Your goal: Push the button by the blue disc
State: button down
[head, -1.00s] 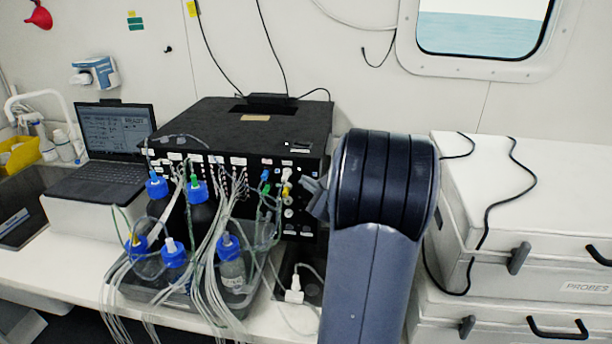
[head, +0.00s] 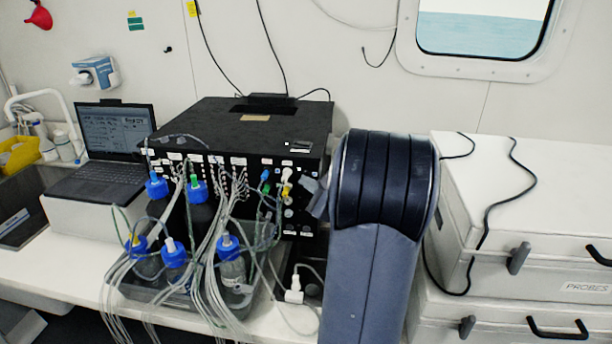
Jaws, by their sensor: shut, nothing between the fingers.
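The black instrument box (head: 225,125) stands on the bench, its front panel full of labels, fittings and tubes. A small blue fitting (head: 265,175) shows at the panel's right part. Pale round parts (head: 289,201) sit in a column right of it, too small to tell which is a button. I cannot make out a clear blue disc. My gripper (head: 315,197) shows only as a small grey piece at the panel's right edge. It is shut and empty; my arm link hides most of it and that end of the panel. I cannot tell whether it touches the panel.
Several blue-capped bottles (head: 232,268) stand in a grey tray (head: 185,299) before the box, with loose tubes hanging over the bench edge. A laptop (head: 115,135) is at left. White cases (head: 530,205) are stacked close at right, with a black cable.

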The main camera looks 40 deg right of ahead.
jog(key=shift+d, duration=0.1)
dwell(0.5)
jog(key=shift+w+d+b, duration=0.25)
jog(key=shift+w+b, duration=0.05)
jog(key=shift+b, duration=0.05)
dwell(0.4)
jog(key=shift+s+a+f+b, duration=0.1)
jog(key=shift+s+a+b, duration=0.1)
jog(key=shift+b, duration=0.3)
jog(key=shift+s+a, duration=0.1)
jog(key=shift+a, duration=0.05)
